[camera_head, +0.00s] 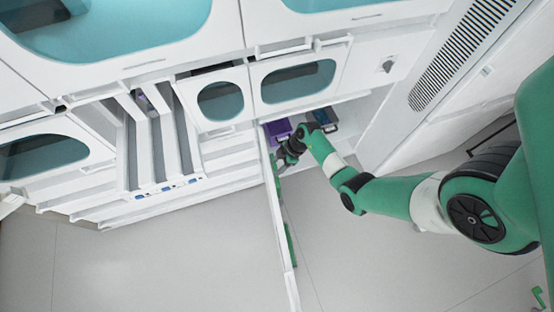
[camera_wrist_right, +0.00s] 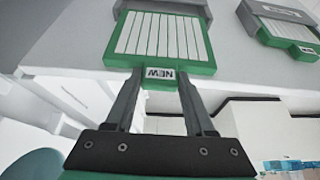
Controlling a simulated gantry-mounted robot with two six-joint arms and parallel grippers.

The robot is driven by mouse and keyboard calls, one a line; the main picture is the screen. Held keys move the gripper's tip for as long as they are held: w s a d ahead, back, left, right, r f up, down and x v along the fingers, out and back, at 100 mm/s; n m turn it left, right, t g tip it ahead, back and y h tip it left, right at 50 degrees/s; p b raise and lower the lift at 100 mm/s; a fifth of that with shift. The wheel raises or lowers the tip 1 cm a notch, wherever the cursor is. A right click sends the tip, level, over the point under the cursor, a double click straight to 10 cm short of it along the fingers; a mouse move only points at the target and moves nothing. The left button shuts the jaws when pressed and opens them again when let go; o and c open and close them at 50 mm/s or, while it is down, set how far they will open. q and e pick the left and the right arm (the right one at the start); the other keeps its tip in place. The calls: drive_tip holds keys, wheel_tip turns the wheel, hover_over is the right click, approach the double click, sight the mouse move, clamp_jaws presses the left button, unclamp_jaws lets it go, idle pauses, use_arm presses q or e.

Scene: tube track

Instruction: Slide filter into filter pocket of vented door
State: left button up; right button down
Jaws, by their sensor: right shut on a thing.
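The filter (camera_wrist_right: 160,38) has a green frame with white pleats and a tab labelled NEW, upside down in the right wrist view. My right gripper (camera_wrist_right: 160,82) is shut on that tab. My left gripper is not in view.
Behind the open door are a purple bin (camera_head: 277,130) and a dark tray (camera_head: 324,117). White cabinets fill the back; the floor (camera_head: 150,260) is clear.

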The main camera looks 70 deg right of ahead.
drive_tip(key=shift+f, duration=0.15)
drive_tip(key=shift+f, duration=0.5)
drive_tip(key=shift+w+a+r+p, duration=0.15)
drive_tip(key=shift+r+p, duration=0.25)
drive_tip(key=shift+p, duration=0.05)
drive_tip(key=shift+w+a+r+p, duration=0.1)
drive_tip(key=shift+w+r+p, duration=0.05)
drive_tip(key=shift+r+p, duration=0.3)
drive_tip(key=shift+f, duration=0.1)
drive_tip(key=shift+c, duration=0.9)
unclamp_jaws()
